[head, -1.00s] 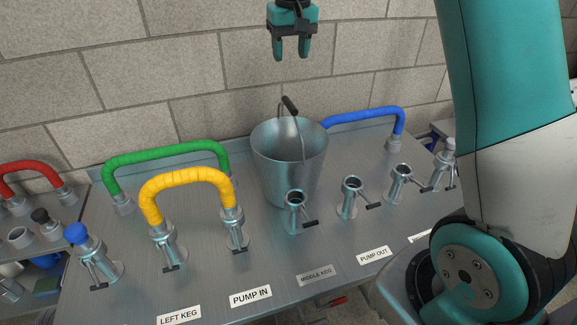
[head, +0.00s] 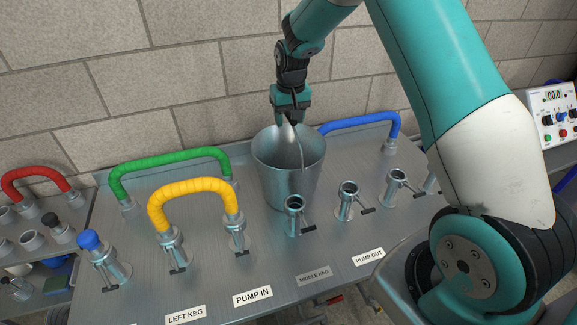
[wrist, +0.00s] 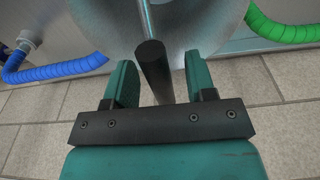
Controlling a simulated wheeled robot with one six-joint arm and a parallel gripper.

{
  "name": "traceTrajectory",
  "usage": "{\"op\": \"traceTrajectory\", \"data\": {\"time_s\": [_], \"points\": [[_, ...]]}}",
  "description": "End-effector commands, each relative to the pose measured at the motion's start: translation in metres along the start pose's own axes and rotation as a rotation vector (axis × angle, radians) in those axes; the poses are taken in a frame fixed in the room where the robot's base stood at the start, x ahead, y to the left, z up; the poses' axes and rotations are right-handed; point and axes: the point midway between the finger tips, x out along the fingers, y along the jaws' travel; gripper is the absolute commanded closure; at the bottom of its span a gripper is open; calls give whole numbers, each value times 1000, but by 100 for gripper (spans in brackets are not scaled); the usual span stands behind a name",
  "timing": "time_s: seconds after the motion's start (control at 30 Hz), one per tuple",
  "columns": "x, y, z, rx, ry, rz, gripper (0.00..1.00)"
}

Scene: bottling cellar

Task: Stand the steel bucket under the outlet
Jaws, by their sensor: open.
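The steel bucket (head: 288,178) stands upright on the steel bench top, behind the row of valved ports. Its wire handle is raised, with a black grip on top. My gripper (head: 289,118) is over the bucket's mouth, pointing down. In the wrist view, my open gripper (wrist: 160,75) has one green finger on each side of the black handle grip (wrist: 153,68), with gaps visible beside it. The bucket's wall (wrist: 205,20) shows beyond the fingers. I cannot tell which fitting is the outlet; a "PUMP OUT" label (head: 369,257) is on the bench front.
A yellow hose (head: 195,187) and a green hose (head: 168,160) arch left of the bucket, a blue hose (head: 360,120) behind right. Valved ports (head: 294,205) stand close in front. A red hose (head: 35,172) is far left, a control box (head: 557,115) far right.

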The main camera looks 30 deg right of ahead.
Motion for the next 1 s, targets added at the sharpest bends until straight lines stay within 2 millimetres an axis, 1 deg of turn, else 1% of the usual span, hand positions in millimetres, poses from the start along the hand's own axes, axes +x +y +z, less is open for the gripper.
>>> {"op": "traceTrajectory", "data": {"time_s": [0.1, 0.17, 0.37, 0.4, 0.57, 0.6, 0.63, 1.0], "points": [[12, 0, 0, -1, -2, 0, 49], [16, 0, 0, -1, -1, 0, 49], [18, 0, 0, -1, 2, -1, 49], [18, 0, 0, 0, 1, -1, 52], [18, 0, 0, 0, 1, 0, 88], [18, 0, 0, 0, 1, 0, 98], [18, 0, 0, 0, 1, 0, 100], [16, 0, -2, 0, 5, -1, 100]]}}
